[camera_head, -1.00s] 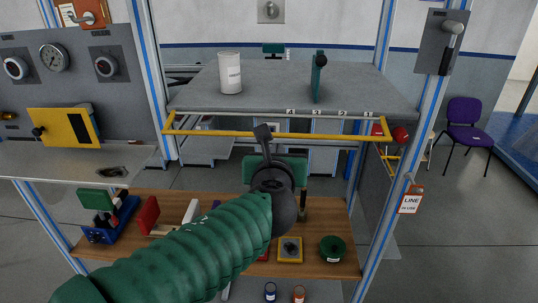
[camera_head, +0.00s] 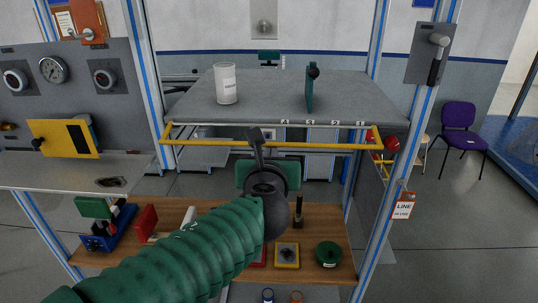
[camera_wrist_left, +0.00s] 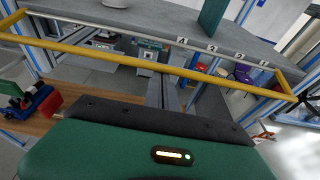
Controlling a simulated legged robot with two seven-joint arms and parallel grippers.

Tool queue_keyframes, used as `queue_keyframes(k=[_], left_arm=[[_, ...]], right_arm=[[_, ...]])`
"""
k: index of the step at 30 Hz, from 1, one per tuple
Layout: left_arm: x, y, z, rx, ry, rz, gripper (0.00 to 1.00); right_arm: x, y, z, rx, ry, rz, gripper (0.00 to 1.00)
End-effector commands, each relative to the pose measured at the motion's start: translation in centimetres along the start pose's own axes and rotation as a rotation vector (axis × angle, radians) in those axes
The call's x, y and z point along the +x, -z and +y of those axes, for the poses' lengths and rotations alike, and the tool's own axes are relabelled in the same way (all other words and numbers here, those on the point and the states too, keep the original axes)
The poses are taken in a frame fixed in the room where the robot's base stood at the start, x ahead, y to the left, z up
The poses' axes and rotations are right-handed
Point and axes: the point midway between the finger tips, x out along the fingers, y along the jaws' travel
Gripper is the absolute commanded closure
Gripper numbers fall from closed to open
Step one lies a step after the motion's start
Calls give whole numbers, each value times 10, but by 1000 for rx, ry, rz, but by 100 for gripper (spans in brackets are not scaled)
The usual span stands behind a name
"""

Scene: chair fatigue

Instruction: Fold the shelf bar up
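The shelf bar is a yellow bar (camera_head: 210,143) with short side arms, running across the front of the grey shelf (camera_head: 255,98), just below its edge. In the left wrist view the bar (camera_wrist_left: 120,53) crosses the upper half, ahead of my wrist. My left gripper (camera_head: 257,136) points up and forward, and its tip overlaps the middle of the bar in the head view. I cannot tell whether it touches the bar. The gripper is seen edge-on, so its opening is unclear. My right gripper is not in view.
A white can (camera_head: 225,84) and a green upright plate (camera_head: 310,90) stand on the shelf. A lower wooden shelf (camera_head: 328,210) holds several parts. Blue-striped posts (camera_head: 145,85) flank the shelf. A red "LINE" tag (camera_head: 403,205) hangs on the right post.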

Motion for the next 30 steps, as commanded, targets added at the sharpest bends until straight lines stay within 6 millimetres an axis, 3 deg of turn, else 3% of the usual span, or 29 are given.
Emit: queue_keyframes(k=[11,30], left_arm=[[-7,-18,2,-2,-1,-3,100],[-13,-72,0,0,1,-2,100]], right_arm=[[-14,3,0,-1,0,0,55],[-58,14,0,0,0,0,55]])
